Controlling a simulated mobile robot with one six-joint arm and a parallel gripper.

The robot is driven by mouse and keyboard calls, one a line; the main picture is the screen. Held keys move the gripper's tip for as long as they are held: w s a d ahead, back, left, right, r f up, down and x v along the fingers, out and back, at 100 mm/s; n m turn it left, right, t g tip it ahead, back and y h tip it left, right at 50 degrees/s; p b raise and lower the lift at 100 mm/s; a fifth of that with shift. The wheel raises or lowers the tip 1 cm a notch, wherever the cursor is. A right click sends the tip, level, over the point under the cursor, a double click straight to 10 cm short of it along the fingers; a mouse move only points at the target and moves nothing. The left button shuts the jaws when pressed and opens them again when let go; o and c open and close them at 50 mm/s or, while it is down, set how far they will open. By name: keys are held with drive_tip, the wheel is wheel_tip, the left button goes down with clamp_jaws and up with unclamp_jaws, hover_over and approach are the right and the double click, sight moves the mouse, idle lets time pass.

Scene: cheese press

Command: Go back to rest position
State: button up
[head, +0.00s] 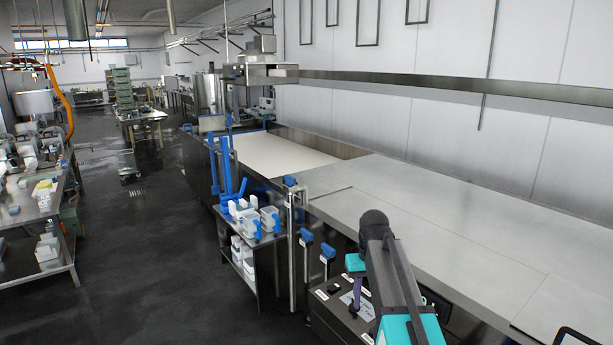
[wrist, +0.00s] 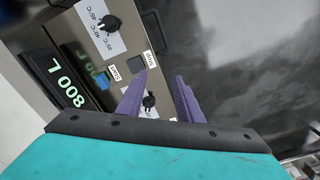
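My gripper (wrist: 164,77) is open, with its two purple fingers apart and nothing between the tips. It is over the dark control panel (wrist: 45,22) on the front of the machine. A small black knob (wrist: 148,101) shows in the gap beside the left finger; I cannot tell if they touch. A larger black knob (wrist: 109,23) sits on a white temperature label. Green lettering reads "800 L" on a black display (wrist: 68,88). In the head view my gripper (head: 356,290) points down at the panel (head: 330,312), low in the middle right.
The long steel vat (head: 440,215) runs along the wall, with a pale surface (head: 275,155) at its far end. A trolley (head: 268,255) with white and blue moulds stands left of the panel. A cluttered table (head: 35,210) is far left. The floor (head: 150,240) between is clear.

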drive_tip(key=s+f+g, duration=0.1)
drive_tip(key=s+f, duration=0.4)
drive_tip(key=f, duration=0.5)
drive_tip(key=s+f+g, duration=0.1)
drive_tip(key=s+f, duration=0.4)
drive_tip(key=f, duration=0.4)
drive_tip(key=s+f+g, duration=0.1)
drive_tip(key=s+f, duration=0.5)
drive_tip(key=f, duration=0.4)
drive_tip(key=s+f+g, duration=0.1)
drive_tip(key=s+f, duration=0.4)
drive_tip(key=s, duration=0.3)
drive_tip(key=s+f+g, duration=0.1)
drive_tip(key=s+f, duration=0.5)
drive_tip(key=s, duration=0.3)
drive_tip(key=s+f+m, duration=0.1)
drive_tip(key=s+f, duration=0.5)
drive_tip(key=s, duration=0.3)
drive_tip(key=shift+g, duration=0.4)
